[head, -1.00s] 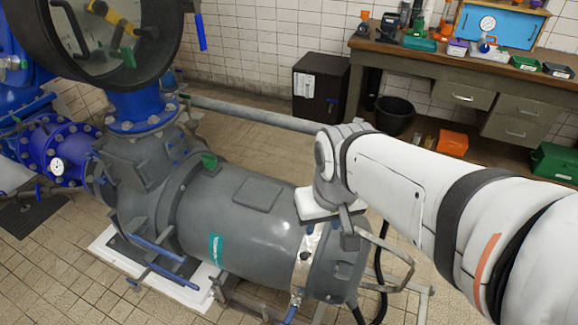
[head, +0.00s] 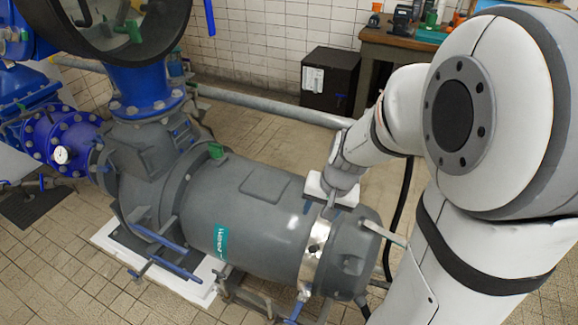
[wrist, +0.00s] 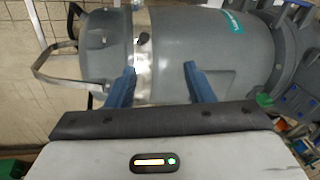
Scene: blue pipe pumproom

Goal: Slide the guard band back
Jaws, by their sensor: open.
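The guard band, a shiny metal strip (head: 313,258), wraps around the grey motor cylinder (head: 262,215) near its right end. In the wrist view the band (wrist: 143,52) crosses the cylinder (wrist: 185,50) left of centre, with a dark knob or latch on it. My gripper (head: 328,207) is at the top of the cylinder beside the band. In the wrist view its two blue fingers (wrist: 161,84) are spread wide, with nothing held between them. The left fingertip overlaps the band's edge; the right one is over bare grey casing. I cannot tell whether either touches.
A teal label (head: 221,242) is on the motor's side. A bent metal handle (wrist: 52,70) juts from the motor's end. Blue pipes (head: 60,140) and a large round gauge or window stand left.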

